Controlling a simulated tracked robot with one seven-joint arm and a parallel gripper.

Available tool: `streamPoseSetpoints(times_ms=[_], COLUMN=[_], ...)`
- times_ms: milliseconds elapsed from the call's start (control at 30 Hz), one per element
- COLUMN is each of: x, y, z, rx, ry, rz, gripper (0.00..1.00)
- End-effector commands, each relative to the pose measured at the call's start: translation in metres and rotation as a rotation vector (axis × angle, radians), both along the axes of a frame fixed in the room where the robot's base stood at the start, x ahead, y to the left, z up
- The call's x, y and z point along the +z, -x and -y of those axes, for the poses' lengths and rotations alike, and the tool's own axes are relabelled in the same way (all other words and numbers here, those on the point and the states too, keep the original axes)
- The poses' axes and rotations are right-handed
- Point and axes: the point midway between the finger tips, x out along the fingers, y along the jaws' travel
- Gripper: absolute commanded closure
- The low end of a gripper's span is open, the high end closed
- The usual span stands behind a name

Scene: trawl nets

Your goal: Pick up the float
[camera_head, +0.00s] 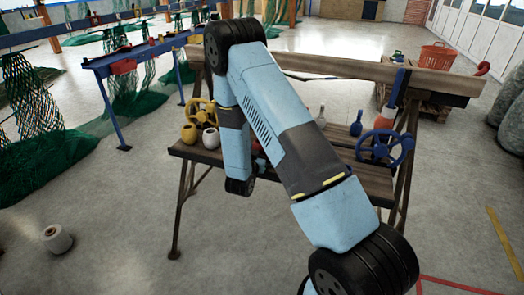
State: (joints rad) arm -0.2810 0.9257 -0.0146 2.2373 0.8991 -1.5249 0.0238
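Several small objects that could be floats rest on the wooden bench (345,160). At its left are a yellow rounded one (189,133) and a white rounded one (210,138), close together. At its right is an orange-and-white one (385,118) with a blue upper part. I cannot tell which of them is the float. My blue arm crosses the middle of the view and bends down over the bench. Its dark wrist end shows low in front of the bench, right of the white object. The gripper's fingers cannot be made out, and my arm hides the bench's middle.
A yellow handwheel (201,110) and a blue handwheel (386,147) stand on the bench, with a grey bottle-shaped object (321,118) and a blue one (356,124). Green nets (35,150) hang at left. A white spool (57,239) lies on open floor.

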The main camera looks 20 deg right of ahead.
Motion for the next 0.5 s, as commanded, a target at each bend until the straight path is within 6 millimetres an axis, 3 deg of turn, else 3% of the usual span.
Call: streamPoseSetpoints(times_ms=[67,433,500], x=[0.0000,-0.0001,0.0000], y=[0.0002,0.0003,0.0003], z=[-0.0001,-0.0003,-0.0003], rx=[0.000,0.000,0.000], ry=[0.000,0.000,0.000], rz=[0.000,0.000,0.000], gripper=[0.15,0.51,0.52])
